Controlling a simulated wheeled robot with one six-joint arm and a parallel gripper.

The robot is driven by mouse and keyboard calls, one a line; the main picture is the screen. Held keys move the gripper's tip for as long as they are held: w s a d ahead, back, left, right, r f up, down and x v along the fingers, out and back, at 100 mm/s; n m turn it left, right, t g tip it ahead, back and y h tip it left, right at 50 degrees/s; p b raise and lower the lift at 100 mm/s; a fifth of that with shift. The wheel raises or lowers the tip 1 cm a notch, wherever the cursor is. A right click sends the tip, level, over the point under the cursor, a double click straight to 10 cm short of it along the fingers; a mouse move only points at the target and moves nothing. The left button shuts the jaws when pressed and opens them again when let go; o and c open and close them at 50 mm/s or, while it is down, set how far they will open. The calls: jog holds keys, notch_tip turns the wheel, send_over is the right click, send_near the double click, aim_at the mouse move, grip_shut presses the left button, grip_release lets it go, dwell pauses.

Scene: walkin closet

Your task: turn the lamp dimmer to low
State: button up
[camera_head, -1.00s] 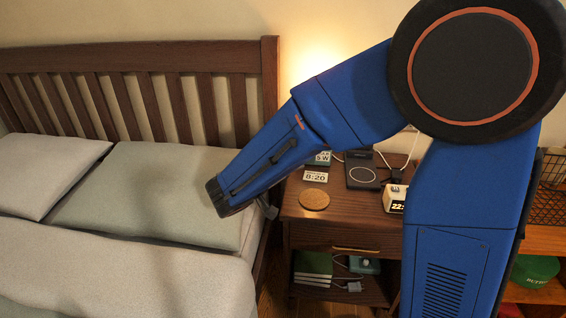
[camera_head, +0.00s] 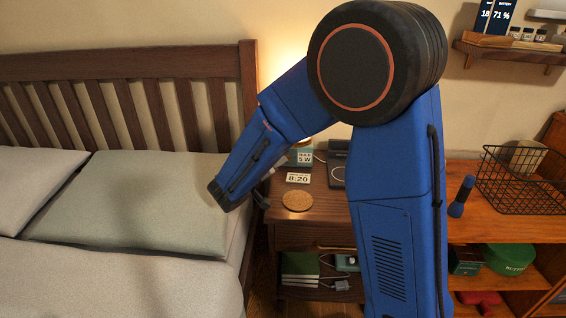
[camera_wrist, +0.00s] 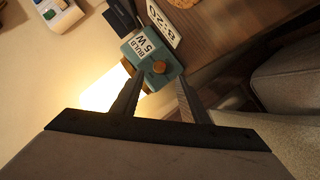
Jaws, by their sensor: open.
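The lamp's teal base (camera_wrist: 150,50) carries a "BULB 5 W" label and a round brass-coloured dimmer knob (camera_wrist: 159,66) in the wrist view. Its lit shade (camera_wrist: 103,92) glows to the lower left. My gripper (camera_wrist: 159,78) is open and empty, with one finger on each side of the knob's line and the knob just beyond the tips. I cannot tell whether either finger touches it. In the head view the teal base (camera_head: 303,157) stands on the nightstand, partly hidden by my arm; the knob cannot be made out there.
The nightstand (camera_head: 325,205) holds a white "8:20" card (camera_head: 298,178), a round cork coaster (camera_head: 297,200) and a dark charging pad (camera_head: 337,175). A bed with pillows (camera_head: 130,200) lies to the left. A shelf unit with a wire basket (camera_head: 525,180) stands to the right.

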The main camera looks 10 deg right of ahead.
jog(key=x, duration=0.6)
jog(key=shift+w+d+f, duration=0.1)
jog(key=shift+w+d, duration=0.1)
grip_shut()
jog(key=shift+a+f+n+h, duration=0.2)
jog(key=shift+n+h, duration=0.2)
jog(key=shift+n, duration=0.2)
jog(key=shift+d+n+h, duration=0.1)
jog(key=shift+n+h, duration=0.2)
jog(key=shift+n, duration=0.2)
grip_release()
